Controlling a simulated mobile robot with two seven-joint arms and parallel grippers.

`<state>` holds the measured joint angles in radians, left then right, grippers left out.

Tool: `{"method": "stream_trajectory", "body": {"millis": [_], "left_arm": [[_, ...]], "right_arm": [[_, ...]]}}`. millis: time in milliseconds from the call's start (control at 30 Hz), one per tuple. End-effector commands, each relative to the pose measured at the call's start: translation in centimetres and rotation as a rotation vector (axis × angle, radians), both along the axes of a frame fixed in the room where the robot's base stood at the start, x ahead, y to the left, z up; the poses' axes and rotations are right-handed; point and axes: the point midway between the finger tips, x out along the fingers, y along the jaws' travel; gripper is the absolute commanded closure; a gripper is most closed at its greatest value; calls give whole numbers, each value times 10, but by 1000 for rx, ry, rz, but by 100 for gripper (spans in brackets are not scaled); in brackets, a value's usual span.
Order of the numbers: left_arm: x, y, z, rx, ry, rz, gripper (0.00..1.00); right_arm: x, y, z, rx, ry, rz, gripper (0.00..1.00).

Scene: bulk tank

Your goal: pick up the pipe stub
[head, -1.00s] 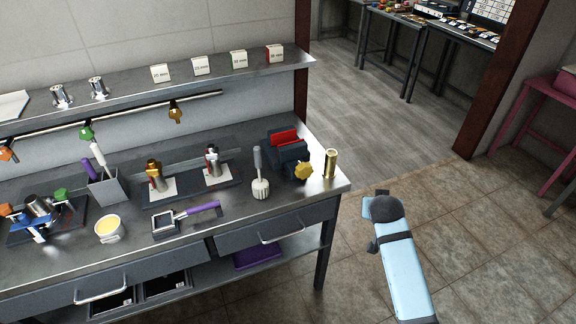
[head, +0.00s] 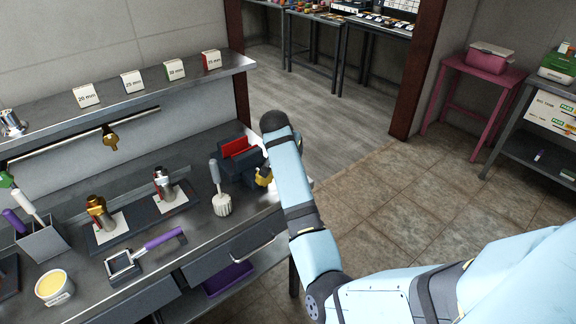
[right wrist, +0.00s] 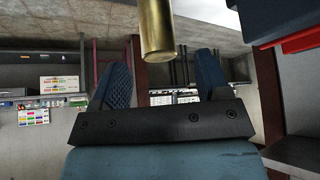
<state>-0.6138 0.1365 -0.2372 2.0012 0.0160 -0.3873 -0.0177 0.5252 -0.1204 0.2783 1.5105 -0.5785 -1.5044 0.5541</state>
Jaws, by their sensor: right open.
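The pipe stub, a brass cylinder (right wrist: 155,28), shows at the top of the right wrist view, which is upside down. Its near end lies in line with the gap between my right gripper's (right wrist: 160,75) two dark blue fingers. The fingers are open, one on each side of the gap, and no contact with the stub is visible. In the head view my right arm covers the right end of the bench, where the stub stood upright. The right gripper itself is hidden there. My left gripper is not in view.
A dark vise with red jaw parts (head: 238,147) is close beside my arm on the bench, and shows at the right wrist view's upper right (right wrist: 305,38). Open tiled floor (head: 400,200) lies to the right.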

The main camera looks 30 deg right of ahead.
Motion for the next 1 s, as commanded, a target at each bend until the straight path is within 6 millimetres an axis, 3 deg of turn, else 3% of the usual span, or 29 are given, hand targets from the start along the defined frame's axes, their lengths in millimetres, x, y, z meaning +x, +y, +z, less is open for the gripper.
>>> {"method": "stream_trajectory", "body": {"millis": [233,500,800,867,1000], "left_arm": [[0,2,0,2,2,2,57],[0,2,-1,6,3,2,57],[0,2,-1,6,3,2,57],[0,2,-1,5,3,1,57],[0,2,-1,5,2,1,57]], "right_arm": [[5,-8,-16,-1,-1,0,31],[16,-23,-50,0,0,1,31],[18,-25,-55,-1,-3,1,31],[18,-25,-55,-1,-3,1,42],[18,-25,-55,0,-2,1,74]]}}
